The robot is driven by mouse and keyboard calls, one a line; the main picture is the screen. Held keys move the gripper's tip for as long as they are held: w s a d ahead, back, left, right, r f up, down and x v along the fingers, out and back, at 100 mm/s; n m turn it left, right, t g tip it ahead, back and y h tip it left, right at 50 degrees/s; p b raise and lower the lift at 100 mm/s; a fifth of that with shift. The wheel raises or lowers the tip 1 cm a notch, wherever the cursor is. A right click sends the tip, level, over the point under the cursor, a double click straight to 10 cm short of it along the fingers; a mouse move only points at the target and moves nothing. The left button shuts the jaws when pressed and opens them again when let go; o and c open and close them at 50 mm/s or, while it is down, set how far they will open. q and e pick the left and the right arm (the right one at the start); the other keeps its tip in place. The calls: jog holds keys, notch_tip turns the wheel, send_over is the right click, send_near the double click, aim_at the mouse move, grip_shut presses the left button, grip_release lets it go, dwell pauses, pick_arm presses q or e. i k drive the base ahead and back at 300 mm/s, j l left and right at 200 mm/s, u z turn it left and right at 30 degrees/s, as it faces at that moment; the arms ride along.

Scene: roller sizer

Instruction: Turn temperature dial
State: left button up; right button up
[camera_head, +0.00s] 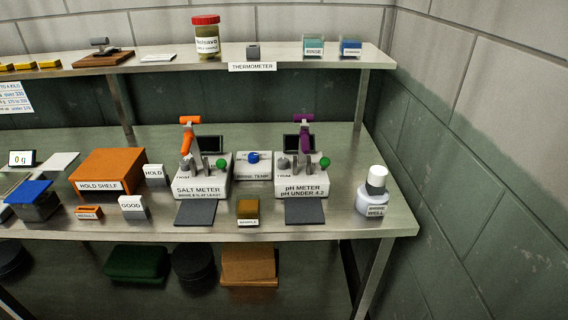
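A blue dial (253,156) sits on top of a small pale box (253,172) whose label appears to read "BRINE TEMP". The box stands on the steel bench between the salt meter (202,184) on its left and the pH meter (300,184) on its right. The dial's marks are too small to read. Neither of my grippers shows in the head view, and nothing touches the dial.
An orange handle (187,136) and a purple handle (304,133) rise above the meters. A brown block (248,209) lies in front of the dial box. A white bottle (375,190) stands at right.

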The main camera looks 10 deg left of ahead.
aim_at(253, 157)
jog(key=j, duration=0.55)
jog(key=i+j, duration=0.1)
jog(key=j, duration=0.45)
jog(key=j+z, duration=0.7)
jog(key=j, duration=0.1)
